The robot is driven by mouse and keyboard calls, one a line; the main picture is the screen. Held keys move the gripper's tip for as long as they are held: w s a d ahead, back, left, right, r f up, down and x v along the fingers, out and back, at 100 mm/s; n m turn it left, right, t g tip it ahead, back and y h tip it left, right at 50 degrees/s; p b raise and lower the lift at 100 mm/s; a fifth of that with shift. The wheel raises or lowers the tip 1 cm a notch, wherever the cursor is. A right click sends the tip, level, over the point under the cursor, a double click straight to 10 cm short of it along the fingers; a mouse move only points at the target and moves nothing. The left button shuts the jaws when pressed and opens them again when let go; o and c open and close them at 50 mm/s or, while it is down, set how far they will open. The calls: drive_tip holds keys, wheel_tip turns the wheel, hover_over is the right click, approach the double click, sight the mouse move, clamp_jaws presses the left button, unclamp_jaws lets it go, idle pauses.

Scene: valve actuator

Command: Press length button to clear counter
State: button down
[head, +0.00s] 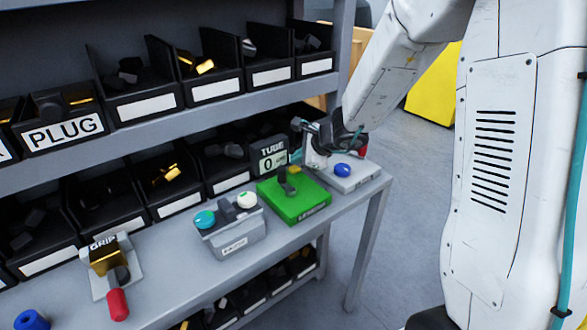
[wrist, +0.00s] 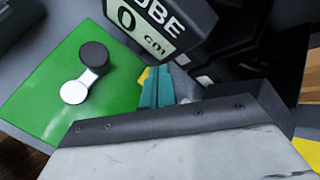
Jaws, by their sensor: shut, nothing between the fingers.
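The TUBE counter (head: 270,157) is a dark box with a lit display at the back of the bench; it reads 0, and the wrist view shows "0 cm" on it (wrist: 145,22). My gripper (head: 297,157) is beside the counter's right side, over the back of the green plate (head: 292,205). Its teal fingers (wrist: 157,88) are shut and empty. A small yellow piece (head: 294,169) shows right by the fingertips; I cannot tell whether they touch it. No button labelled as length is readable.
A grey box with a blue button (head: 342,170) is at the bench's right end. A grey box with a teal button (head: 204,219) and a white button (head: 246,199) is left of the green plate. A red-handled GRIP fixture (head: 117,303) is farther left. Bins line the back.

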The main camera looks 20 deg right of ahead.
idle(0.3)
drive_tip(key=shift+r, duration=2.55)
